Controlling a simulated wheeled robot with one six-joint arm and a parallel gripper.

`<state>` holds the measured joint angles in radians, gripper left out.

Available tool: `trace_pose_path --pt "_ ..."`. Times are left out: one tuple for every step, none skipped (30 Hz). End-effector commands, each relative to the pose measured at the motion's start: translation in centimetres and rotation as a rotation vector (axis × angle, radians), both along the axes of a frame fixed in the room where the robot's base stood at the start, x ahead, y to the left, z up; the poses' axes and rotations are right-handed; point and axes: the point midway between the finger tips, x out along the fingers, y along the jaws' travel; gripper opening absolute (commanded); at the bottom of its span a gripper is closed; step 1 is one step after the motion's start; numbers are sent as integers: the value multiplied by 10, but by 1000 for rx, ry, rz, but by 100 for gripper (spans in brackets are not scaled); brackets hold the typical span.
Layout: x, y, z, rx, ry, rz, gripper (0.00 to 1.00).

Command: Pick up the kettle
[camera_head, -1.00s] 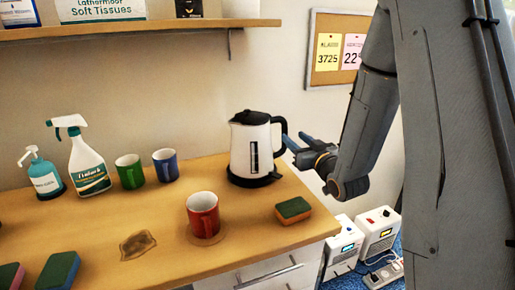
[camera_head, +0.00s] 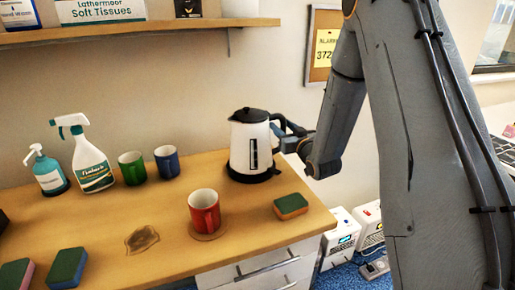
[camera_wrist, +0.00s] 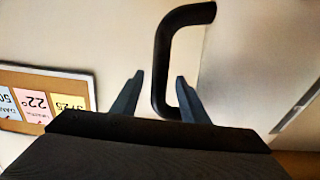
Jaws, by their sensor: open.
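The white kettle (camera_head: 249,147) with a black lid and black base stands upright at the back right of the wooden counter. Its black handle is on the right side, facing my gripper. My gripper (camera_head: 283,134) is at the handle in the head view, with the fingertips partly hidden by it. In the wrist view the open fingers of my gripper (camera_wrist: 158,92) stand on either side of the lower part of the black kettle handle (camera_wrist: 163,55). There is a gap on the left; the right finger is close to the handle. Contact cannot be told.
A red mug (camera_head: 204,211) on a coaster and a sponge (camera_head: 291,206) stand in front of the kettle. Green (camera_head: 132,168) and blue (camera_head: 167,162) mugs and a spray bottle (camera_head: 91,160) are to the left. A shelf (camera_head: 140,31) runs above. A brown stain (camera_head: 142,240) marks the counter.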

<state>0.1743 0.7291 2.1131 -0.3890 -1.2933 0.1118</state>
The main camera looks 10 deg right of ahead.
Motion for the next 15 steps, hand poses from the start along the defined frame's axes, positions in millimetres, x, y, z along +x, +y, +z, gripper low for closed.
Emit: trace_pose_path --pt "0 0 0 0 0 0 40" --pt "0 0 0 0 0 0 40" --pt "0 0 0 0 0 0 39" --pt "0 0 0 0 0 0 34" --pt "0 0 0 0 0 0 29" --pt "0 0 0 0 1 0 22" --pt "0 0 0 0 1 0 17" --pt "0 0 0 0 1 0 12" --pt "0 0 0 0 1 0 5" --pt "0 0 0 0 1 0 0" --pt "0 0 0 0 1 0 0" --pt "0 0 0 0 1 0 0" --pt "-1 0 0 0 1 0 0" --pt "-1 0 0 1 1 0 0" --pt "-1 0 0 1 1 0 0"
